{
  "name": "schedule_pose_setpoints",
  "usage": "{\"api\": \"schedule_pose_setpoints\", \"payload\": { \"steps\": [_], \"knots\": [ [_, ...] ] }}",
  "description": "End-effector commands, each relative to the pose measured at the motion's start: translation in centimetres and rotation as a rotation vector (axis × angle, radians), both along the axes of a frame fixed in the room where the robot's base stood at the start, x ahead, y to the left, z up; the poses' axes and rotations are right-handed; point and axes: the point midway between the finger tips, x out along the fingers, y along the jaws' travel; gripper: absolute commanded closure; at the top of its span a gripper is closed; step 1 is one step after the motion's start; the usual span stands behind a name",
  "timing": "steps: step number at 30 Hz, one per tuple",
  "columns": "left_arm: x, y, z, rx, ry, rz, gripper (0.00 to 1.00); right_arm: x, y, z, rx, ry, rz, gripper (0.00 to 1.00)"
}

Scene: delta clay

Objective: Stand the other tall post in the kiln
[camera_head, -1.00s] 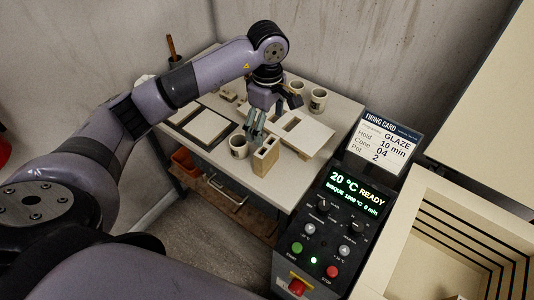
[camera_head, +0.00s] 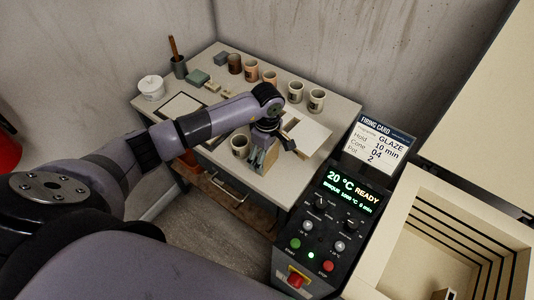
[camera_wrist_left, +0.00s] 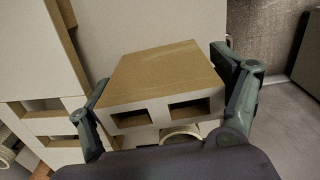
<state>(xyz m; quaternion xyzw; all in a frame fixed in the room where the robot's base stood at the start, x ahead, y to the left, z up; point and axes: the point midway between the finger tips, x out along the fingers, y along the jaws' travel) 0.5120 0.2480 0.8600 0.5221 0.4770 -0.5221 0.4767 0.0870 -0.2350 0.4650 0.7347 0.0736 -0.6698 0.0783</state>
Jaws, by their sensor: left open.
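A tall tan post (camera_head: 271,161) with two square holes in its pale end stands on the table beside a cream mug. My left gripper (camera_head: 257,160) is over it in the head view and hides much of it. In the left wrist view the post (camera_wrist_left: 165,75) lies between the two open fingers of my left gripper (camera_wrist_left: 165,108), one on each side. Whether either finger touches it, I cannot tell. The open kiln (camera_head: 402,225) is at the lower right. A pale piece (camera_head: 448,294) shows inside it at the frame's bottom edge, mostly cut off. My right gripper is not in view.
The mug (camera_head: 239,146) stands close to the post. Several cups line the table's (camera_head: 225,185) back edge, and pale slabs (camera_head: 310,135) lie beyond the gripper. The control panel (camera_head: 325,225) and firing card (camera_head: 383,140) stand between table and kiln.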

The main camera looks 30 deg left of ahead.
Motion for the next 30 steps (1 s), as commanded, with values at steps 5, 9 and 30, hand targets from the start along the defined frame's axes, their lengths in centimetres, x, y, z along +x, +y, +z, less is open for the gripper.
{"api": "schedule_pose_setpoints", "payload": {
  "steps": [5,9,30],
  "knots": [
    [0.02,0.01,-0.01,0.000,-0.001,0.000,0.16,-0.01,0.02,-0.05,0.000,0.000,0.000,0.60],
    [0.02,0.02,0.01,0.000,-0.001,0.000,0.25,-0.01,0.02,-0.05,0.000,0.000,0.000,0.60],
    [0.07,0.01,0.10,0.000,-0.002,0.001,0.67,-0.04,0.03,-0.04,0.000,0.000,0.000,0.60]
  ]
}}
